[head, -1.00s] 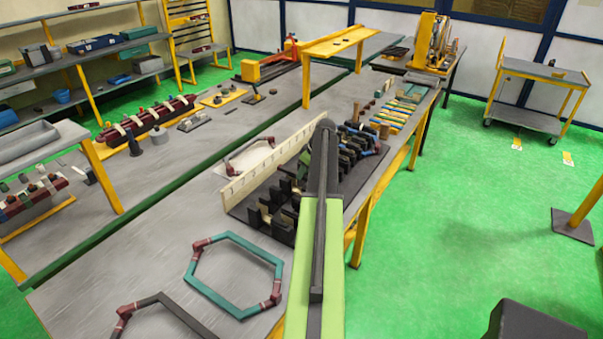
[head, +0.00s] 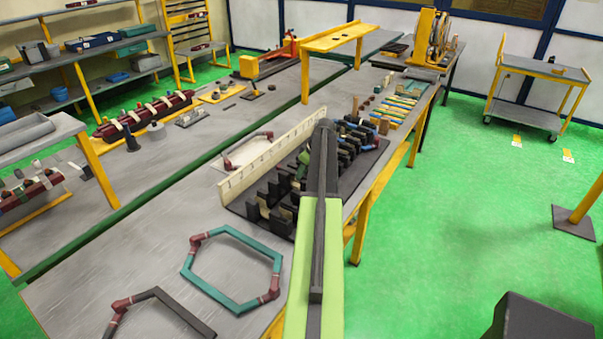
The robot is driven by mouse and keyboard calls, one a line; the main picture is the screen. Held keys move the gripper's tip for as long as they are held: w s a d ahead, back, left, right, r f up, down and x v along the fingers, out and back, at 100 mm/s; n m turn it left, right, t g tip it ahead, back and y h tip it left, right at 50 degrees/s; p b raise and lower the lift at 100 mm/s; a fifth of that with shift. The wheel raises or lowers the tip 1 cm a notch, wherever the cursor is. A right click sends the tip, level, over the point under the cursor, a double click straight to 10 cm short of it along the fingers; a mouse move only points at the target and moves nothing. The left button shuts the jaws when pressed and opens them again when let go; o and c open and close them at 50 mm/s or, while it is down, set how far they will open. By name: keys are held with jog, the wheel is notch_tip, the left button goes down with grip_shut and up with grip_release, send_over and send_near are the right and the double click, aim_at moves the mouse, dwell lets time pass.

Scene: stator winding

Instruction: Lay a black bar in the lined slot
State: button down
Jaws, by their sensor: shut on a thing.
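The slotted work, a row of black blocks with pale and blue pieces between them (head: 270,200), sits on a dark base plate on the near bench. Which slot is the lined one is too small to tell. My green and black arm reaches over this row and covers its middle. A small green part of my gripper (head: 301,168) shows just left of the arm, low over the blocks. Its fingertips are hidden among the blocks and behind my arm. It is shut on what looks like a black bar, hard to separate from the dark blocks.
A pale notched strip (head: 265,157) stands upright along the row's left side. A teal hexagonal coil (head: 205,289) and a dark coil (head: 190,316) lie at the bench's near end. Several coloured strips (head: 405,103) lie farther back.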

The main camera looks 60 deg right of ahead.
jog(key=shift+f+b, duration=1)
jog(key=shift+f, duration=0.1)
jog(key=shift+f, duration=0.15)
jog(key=c, duration=1.1)
grip_release()
jog(key=shift+c, duration=0.2)
jog(key=shift+r+p, duration=0.7)
jog(key=shift+r, duration=0.15)
